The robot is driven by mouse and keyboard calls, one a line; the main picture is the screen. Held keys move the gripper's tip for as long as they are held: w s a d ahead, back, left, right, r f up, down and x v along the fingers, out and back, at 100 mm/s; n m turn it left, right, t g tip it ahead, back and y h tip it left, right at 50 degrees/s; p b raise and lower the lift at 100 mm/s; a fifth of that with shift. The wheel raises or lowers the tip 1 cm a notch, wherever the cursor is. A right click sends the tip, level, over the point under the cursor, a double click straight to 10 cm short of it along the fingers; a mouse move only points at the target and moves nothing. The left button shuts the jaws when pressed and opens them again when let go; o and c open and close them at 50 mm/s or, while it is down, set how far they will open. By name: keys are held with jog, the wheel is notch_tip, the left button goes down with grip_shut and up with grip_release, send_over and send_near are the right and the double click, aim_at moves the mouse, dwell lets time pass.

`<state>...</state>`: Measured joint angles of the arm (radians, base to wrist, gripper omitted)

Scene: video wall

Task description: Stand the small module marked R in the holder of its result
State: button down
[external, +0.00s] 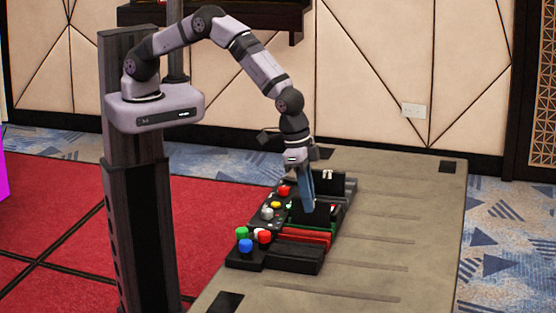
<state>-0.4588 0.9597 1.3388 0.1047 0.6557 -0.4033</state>
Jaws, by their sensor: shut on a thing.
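My gripper (307,207) points down over the middle of the black console (272,259), its long blue-grey fingers close together. It is shut on a small dark piece at its fingertips, apparently the small module; most of it blends with the dark parts there, and no R is readable. A dark upright panel (329,183) with white marks stands at the console's far right, behind the fingers. A second dark panel (299,213) stands at the fingertips. I cannot tell which of these parts is the result holder.
The console carries coloured knobs: green (242,232), blue (246,246), red (264,237) at the near left, and red (284,190) and yellow (276,205) farther back. Red strips (305,237) lie near the fingertips. The grey-brown table (410,220) is clear on the right.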

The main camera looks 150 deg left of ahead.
jog(key=shift+f, duration=0.1)
jog(key=c, duration=1.5)
grip_release()
jog(key=shift+o, duration=0.2)
jog(key=shift+r+p, duration=2.55)
jog(key=shift+r, duration=1.5)
